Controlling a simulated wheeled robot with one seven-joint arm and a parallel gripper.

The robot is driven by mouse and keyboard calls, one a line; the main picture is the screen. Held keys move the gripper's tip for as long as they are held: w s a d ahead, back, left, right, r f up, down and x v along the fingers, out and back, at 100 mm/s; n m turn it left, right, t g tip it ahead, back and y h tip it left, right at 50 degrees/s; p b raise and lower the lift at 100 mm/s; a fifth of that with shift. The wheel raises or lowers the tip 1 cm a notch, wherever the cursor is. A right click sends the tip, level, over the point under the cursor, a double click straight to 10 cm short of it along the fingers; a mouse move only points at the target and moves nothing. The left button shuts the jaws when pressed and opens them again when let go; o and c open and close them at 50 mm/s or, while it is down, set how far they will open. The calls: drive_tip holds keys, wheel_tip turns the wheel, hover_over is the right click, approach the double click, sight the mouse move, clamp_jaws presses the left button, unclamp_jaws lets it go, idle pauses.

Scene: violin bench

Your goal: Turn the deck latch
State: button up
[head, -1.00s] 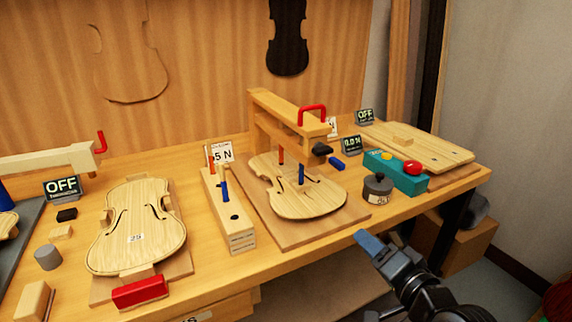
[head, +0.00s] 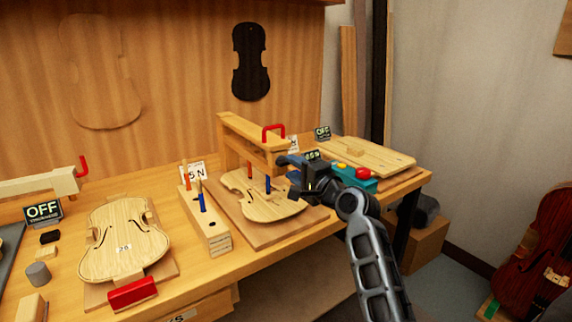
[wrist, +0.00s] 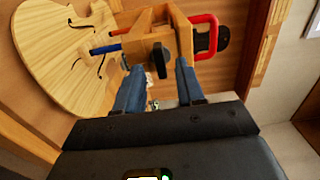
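No part is marked as the deck latch, so I cannot tell which part it is. My gripper (head: 288,160) is beside that end of the frame. In the wrist view its two blue fingers are apart, with the knob showing between and just beyond their tips; contact is not clear.
A violin plate (head: 262,200) lies under the press frame, with a red handle (head: 273,129) above. A teal box (head: 362,184) with a red button (head: 363,173) is close behind my gripper. A wooden block with pegs (head: 207,230) stands left. Floor right of the bench is partly clear.

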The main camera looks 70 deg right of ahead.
sight(287, 164)
drive_tip(key=shift+x, duration=1.55)
clamp_jaws()
